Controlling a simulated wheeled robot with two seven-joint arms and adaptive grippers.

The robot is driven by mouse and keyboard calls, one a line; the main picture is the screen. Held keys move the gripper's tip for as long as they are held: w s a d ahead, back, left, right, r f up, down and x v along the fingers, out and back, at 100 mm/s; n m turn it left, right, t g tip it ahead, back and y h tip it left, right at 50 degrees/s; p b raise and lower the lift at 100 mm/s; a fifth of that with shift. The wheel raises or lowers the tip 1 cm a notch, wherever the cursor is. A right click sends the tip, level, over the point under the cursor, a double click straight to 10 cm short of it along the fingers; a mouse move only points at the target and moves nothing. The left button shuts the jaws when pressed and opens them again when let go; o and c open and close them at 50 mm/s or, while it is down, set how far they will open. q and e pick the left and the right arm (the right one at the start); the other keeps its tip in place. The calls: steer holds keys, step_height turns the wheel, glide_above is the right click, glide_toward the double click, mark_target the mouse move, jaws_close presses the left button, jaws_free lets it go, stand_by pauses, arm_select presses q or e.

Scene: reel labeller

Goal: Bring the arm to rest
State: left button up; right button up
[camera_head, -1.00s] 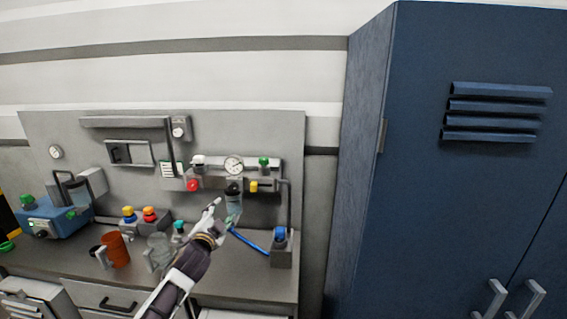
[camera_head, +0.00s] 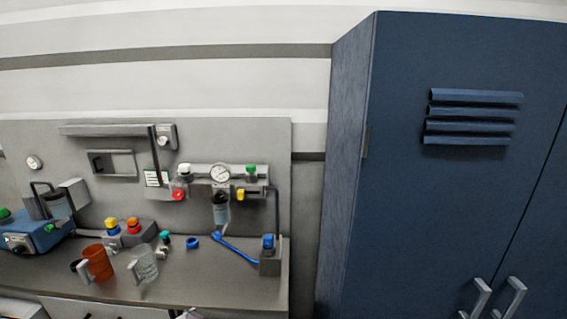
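Neither gripper shows clearly. Only a small pale piece, probably of my arm, shows at the bottom edge of the head view, below the bench front. The bench (camera_head: 215,289) stands against a grey back panel (camera_head: 262,143). On the panel is a fixture with a round gauge (camera_head: 220,173), a red knob (camera_head: 178,195), a green knob (camera_head: 251,168) and a hanging clear cylinder (camera_head: 221,213). A blue tube (camera_head: 238,250) runs from below the cylinder to a small grey block with a blue cap (camera_head: 268,241).
An orange mug (camera_head: 97,262) and a clear mug (camera_head: 147,264) stand on the bench, with a blue ring (camera_head: 192,242) to their right. A blue machine (camera_head: 38,236) stands at the left. A tall blue cabinet (camera_head: 430,210) with two handles fills the right side.

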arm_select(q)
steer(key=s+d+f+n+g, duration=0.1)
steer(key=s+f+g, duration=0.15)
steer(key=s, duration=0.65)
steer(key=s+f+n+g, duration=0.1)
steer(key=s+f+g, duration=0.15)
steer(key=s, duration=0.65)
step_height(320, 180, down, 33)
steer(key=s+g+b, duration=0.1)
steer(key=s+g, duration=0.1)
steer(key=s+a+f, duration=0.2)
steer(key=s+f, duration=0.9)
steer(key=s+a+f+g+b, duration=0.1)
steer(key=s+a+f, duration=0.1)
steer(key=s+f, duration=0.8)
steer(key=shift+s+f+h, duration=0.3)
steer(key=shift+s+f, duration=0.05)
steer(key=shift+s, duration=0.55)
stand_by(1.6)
